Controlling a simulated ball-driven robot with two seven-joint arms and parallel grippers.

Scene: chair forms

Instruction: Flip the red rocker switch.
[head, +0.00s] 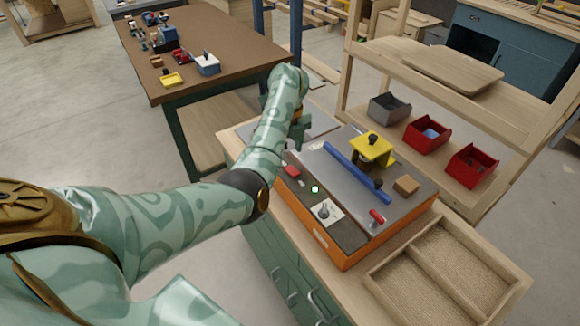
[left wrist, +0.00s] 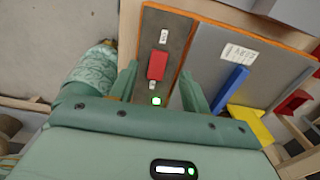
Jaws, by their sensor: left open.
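The red rocker switch (head: 291,170) sits on the dark strip of the orange-sided panel box (head: 338,244), near its far left part. It shows more plainly in the left wrist view (left wrist: 157,65), between two small white labels. A green light (head: 315,189) glows beside it on the same strip. My left gripper (left wrist: 159,72) is open and empty, with one finger on each side of the switch in the left wrist view. I cannot tell its height above the switch. In the head view my left arm partly hides the gripper. My right gripper is not in view.
The panel also carries a blue bar (head: 356,172), a yellow bracket (head: 372,147), a dial on a white plate (head: 325,211), a red lever (head: 377,216) and a wooden block (head: 406,185). A divided wooden tray (head: 432,286) adjoins the box at right.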

